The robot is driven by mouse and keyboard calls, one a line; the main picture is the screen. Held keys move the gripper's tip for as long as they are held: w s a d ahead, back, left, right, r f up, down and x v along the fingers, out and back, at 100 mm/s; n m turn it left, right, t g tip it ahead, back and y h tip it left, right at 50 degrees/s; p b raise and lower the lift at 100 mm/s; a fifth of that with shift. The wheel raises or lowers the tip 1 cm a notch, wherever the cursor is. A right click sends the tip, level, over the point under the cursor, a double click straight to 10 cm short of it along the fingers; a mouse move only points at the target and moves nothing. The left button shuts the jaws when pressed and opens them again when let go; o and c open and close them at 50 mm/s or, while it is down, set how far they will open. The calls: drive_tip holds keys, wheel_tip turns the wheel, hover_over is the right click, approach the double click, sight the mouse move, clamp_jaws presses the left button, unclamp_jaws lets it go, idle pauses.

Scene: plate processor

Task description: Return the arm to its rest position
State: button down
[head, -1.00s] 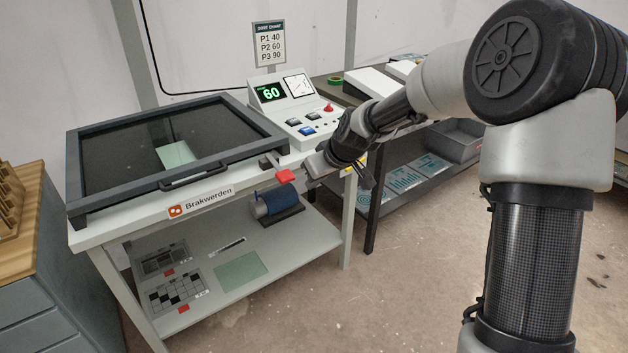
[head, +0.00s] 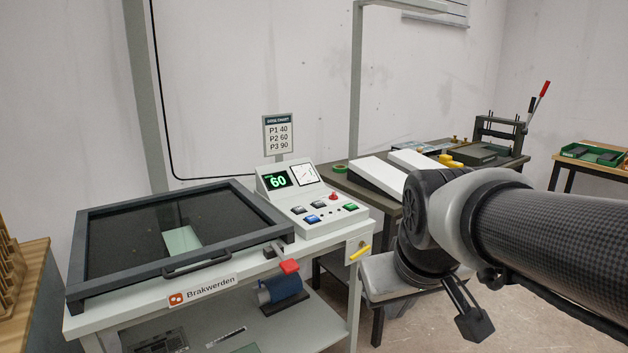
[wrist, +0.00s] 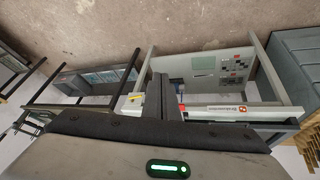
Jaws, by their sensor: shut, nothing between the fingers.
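My gripper (wrist: 160,92) is shut with nothing between its dark fingers in the wrist view. It hangs over the floor side of the processor bench, clear of the machine. In the head view my arm comes in from the right and bends down at the wrist. The fingers are hard to make out there. The plate processor (head: 238,272), labelled Brakwerden, stands at the left with its dark framed lid (head: 110,225) down. A pale green plate (head: 182,240) shows through the lid. The display (head: 277,181) reads 60.
A dark table (head: 465,165) with a press (head: 500,135) stands behind my arm. A wooden-topped cabinet is at far left.

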drive_tip(key=s+d+f+m, duration=0.1)
drive_tip(key=s+m, duration=0.1)
drive_tip(key=s, duration=0.6)
wheel_tip(320, 180, up, 21)
drive_tip(key=p, duration=2)
drive_tip(key=shift+s+p, duration=0.15)
drive_tip(key=shift+p, duration=0.2)
drive_tip(key=shift+f, duration=0.1)
